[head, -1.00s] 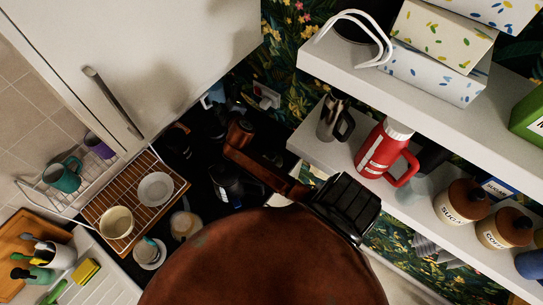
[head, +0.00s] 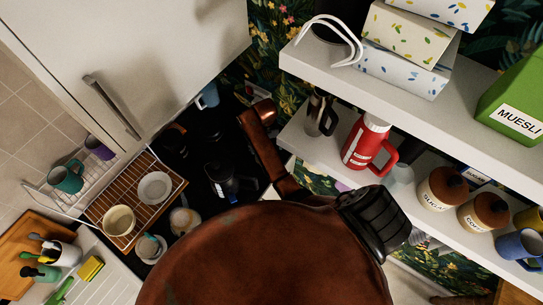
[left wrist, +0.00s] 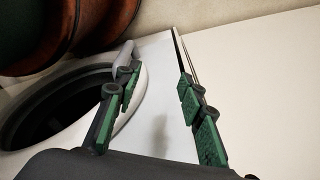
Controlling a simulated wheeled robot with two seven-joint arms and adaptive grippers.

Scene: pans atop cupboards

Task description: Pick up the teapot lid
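My left gripper (left wrist: 158,75) is open in the left wrist view, with green pads on both fingers and nothing between them. It is above a white surface. Next to its left finger is a round dark opening with a grey rim (left wrist: 22,105) and a white outer side; I cannot tell what vessel it is. I cannot make out a teapot lid for certain in either view. In the head view a dark kettle-like pot (head: 222,180) stands on the black area below. Neither gripper can be made out in the head view.
Large brown rounded shapes (left wrist: 100,22) are close at the wrist view's upper left. A brown rounded body (head: 260,255) blocks the lower head view. A red flask (head: 366,143), sugar jar (head: 440,188) and muesli box (head: 515,110) stand on shelves. A white cupboard (head: 150,50) is at left.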

